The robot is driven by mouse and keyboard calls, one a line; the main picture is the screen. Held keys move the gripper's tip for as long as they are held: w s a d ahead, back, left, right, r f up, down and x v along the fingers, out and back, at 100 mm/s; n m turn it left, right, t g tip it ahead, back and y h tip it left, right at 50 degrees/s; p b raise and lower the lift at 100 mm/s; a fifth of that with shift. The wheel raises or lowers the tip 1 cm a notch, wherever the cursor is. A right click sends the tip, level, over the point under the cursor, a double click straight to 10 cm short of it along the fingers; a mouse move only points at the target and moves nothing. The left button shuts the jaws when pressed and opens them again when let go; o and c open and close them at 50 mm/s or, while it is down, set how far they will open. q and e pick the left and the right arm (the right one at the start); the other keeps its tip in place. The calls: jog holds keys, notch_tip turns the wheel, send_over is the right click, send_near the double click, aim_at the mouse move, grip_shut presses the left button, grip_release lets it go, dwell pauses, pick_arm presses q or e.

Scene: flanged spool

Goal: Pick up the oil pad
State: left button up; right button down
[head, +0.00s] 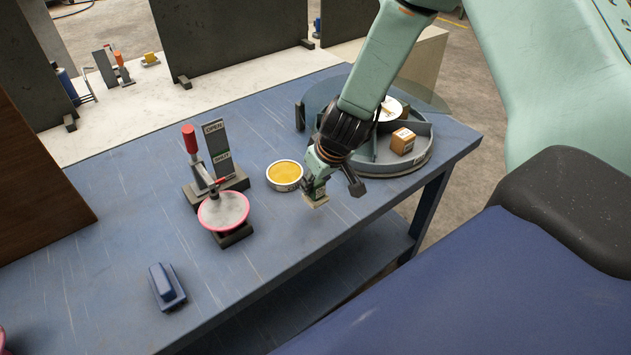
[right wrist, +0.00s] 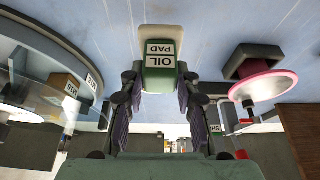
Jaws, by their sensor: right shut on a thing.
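The oil pad (head: 317,201) is a small block with a pale base and a green top. Its label "OIL PAD" reads upside down in the right wrist view (right wrist: 161,52). My right gripper (head: 318,186) is shut on it, with a finger on each side, as the right wrist view also shows (right wrist: 160,88). The pad is low over the blue table, just right of a round tin; I cannot tell whether it touches the tabletop. My left gripper is not in view.
The tin (head: 285,174) holds something yellow. A red-handled clamp stand (head: 213,160) and a pink-rimmed disc (head: 223,211) stand left of it. A blue block (head: 166,286) lies at front left. A round divided tray (head: 415,165) with a small box (head: 402,141) is behind my gripper.

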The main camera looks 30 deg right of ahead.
notch_tip(320, 180, up, 10)
jog(key=p, duration=0.8)
jog(key=shift+f, duration=0.15)
jog(key=shift+r, duration=1.15)
jog(key=c, duration=1.6)
grip_release()
jog(key=c, duration=0.4)
